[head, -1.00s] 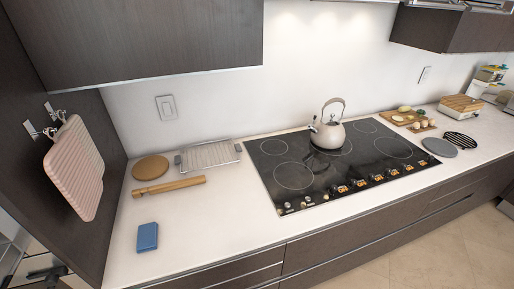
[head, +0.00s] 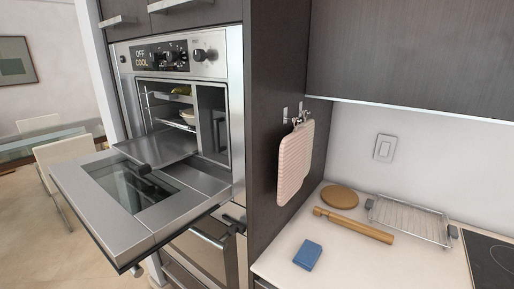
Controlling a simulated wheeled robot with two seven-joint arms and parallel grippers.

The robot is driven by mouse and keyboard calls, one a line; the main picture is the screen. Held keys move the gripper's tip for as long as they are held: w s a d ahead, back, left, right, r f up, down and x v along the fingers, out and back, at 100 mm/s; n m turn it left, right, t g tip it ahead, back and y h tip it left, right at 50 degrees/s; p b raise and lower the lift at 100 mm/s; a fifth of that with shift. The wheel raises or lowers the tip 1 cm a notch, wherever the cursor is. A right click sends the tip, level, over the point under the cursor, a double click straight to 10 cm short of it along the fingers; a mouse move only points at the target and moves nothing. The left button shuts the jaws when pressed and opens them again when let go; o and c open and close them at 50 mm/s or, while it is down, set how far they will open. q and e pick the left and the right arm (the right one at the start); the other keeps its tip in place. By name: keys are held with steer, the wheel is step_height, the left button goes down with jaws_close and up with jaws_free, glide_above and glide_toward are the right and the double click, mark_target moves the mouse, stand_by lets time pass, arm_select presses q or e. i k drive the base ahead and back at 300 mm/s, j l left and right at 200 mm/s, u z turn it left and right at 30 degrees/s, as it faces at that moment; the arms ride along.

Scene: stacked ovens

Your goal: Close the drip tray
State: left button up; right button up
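A wall oven (head: 212,72) stands at the left with its door (head: 88,203) swung down and open. A flat metal tray-like panel (head: 160,150) sticks out of the oven cavity above the open door; I take it to be the drip tray, pulled out. A small dark piece (head: 145,170) sits by its front edge, over the door glass; I cannot tell what it is. Neither of my grippers can be made out in the head view.
Food sits on a rack (head: 172,97) inside the oven. Another oven (head: 207,255) is below. A pink mitt (head: 295,163) hangs on the cabinet side. The counter holds a blue sponge (head: 308,255), rolling pin (head: 352,224), round board (head: 339,196) and wire rack (head: 408,218).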

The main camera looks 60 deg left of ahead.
mark_target(155, 151)
steer(key=u, duration=2.8)
